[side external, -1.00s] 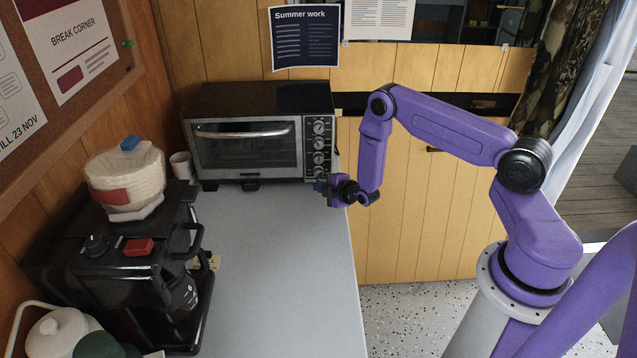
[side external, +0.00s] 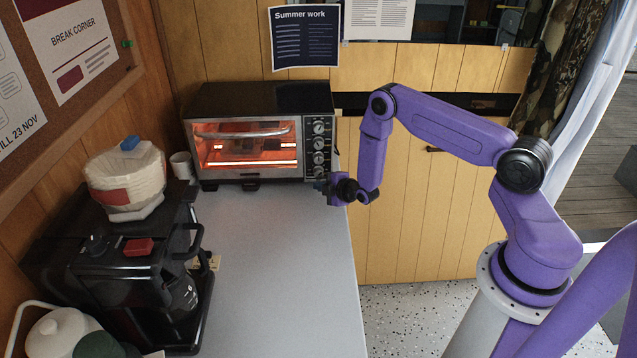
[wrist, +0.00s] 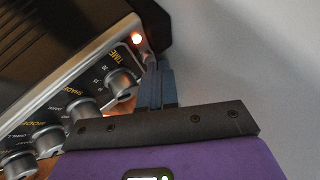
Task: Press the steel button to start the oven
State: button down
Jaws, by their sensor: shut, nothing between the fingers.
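The toaster oven (side external: 262,171) stands at the back of the counter, its door shut and its inside glowing orange behind the glass. Its control panel with a column of knobs also shows in the wrist view (wrist: 90,88), where a small lamp (wrist: 137,38) glows at the panel's end. My gripper (side external: 320,187) is at the panel's lower right corner. In the wrist view its fingers (wrist: 155,68) are shut and empty, their tips at the panel's end just past the TIME knob (wrist: 121,82).
A black coffee maker (side external: 120,275) with a pack of filters (side external: 124,180) on top stands at the left. A white cup (side external: 182,166) is beside the oven. The middle of the grey counter (side external: 280,270) is clear.

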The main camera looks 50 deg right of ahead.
dwell(0.4)
jog(key=shift+s+a, duration=0.55)
jog(key=shift+s, duration=0.05)
jog(key=shift+s+a, duration=1.75)
jog(key=shift+a, duration=0.05)
